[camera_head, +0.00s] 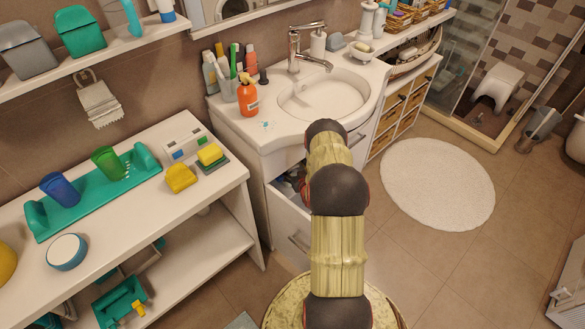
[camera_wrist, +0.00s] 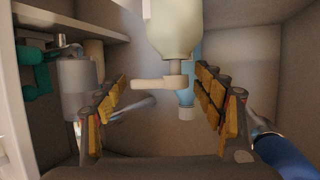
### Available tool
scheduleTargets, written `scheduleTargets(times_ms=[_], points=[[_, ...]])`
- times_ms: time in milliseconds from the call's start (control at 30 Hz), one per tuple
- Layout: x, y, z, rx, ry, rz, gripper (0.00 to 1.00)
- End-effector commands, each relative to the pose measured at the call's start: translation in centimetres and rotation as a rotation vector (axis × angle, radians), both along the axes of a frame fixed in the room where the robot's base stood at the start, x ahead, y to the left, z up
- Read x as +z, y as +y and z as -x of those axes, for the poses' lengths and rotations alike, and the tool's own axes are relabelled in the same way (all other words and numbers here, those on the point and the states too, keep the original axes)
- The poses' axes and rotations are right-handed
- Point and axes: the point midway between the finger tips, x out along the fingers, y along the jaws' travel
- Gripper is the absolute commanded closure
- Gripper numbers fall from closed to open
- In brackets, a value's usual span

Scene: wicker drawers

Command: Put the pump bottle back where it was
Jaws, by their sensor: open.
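A pale pump bottle (camera_wrist: 172,30) shows in the wrist view, its white pump head and spout (camera_wrist: 158,83) lower in the picture, with the spout pointing left. My gripper (camera_wrist: 162,80) is open, its yellow-and-dark fingers spread to the left and right of the pump head with visible gaps. I cannot tell how far the bottle is from the fingers. In the head view my arm reaches to the open drawer (camera_head: 292,225) under the sink, and my gripper is hidden. An orange pump bottle (camera_head: 248,97) stands on the sink counter (camera_head: 283,133).
In the wrist view, a grey cylinder (camera_wrist: 80,85), a light blue item (camera_wrist: 187,95) and a dark blue handled item (camera_wrist: 288,155) surround the fingers. Pale walls enclose them. The head view shows a shelf unit (camera_head: 110,245) at left and a round rug (camera_head: 438,183) at right.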

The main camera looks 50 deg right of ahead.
Motion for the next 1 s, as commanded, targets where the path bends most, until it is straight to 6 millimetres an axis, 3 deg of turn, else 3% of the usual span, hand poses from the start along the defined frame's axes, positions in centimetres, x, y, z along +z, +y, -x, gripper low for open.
scheduleTargets(times_ms=[167,633,1000], points=[[0.4,0.0,0.1,0.0,0.0,0.0,0.31],[2.8,3.1,5.6,-0.001,0.001,0.0,0.31],[2.8,3.4,6.2,0.0,0.0,0.0,0.31]])
